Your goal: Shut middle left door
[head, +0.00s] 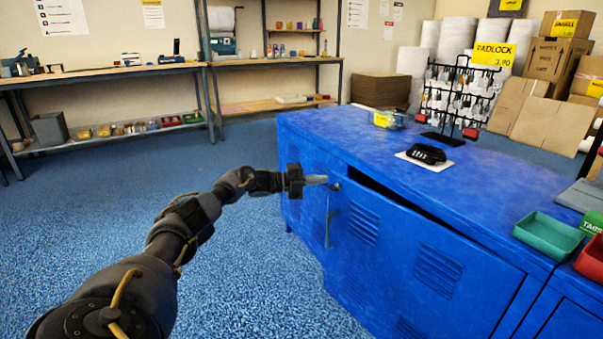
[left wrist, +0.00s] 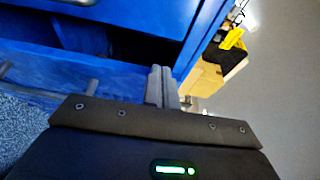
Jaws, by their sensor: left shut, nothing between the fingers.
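A blue metal locker block (head: 470,185) lies low across the right of the head view. Its louvred door (head: 390,245) stands slightly ajar, with a dark gap along its top edge; the gap also shows in the left wrist view, above the blue door (left wrist: 115,75). A slim handle (head: 329,222) is on the door's left side. My left gripper (head: 326,180) is shut and empty at the door's upper left corner. Its fingertips (left wrist: 160,72) are close to the door's edge in the wrist view; I cannot tell whether they touch. My right gripper is not in view.
On the locker top are a black item (head: 427,153), a padlock rack (head: 460,100), a green tray (head: 548,235) and a red tray (head: 591,262). Shelving benches (head: 120,75) stand along the back wall. The blue carpet (head: 250,260) before the locker is clear.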

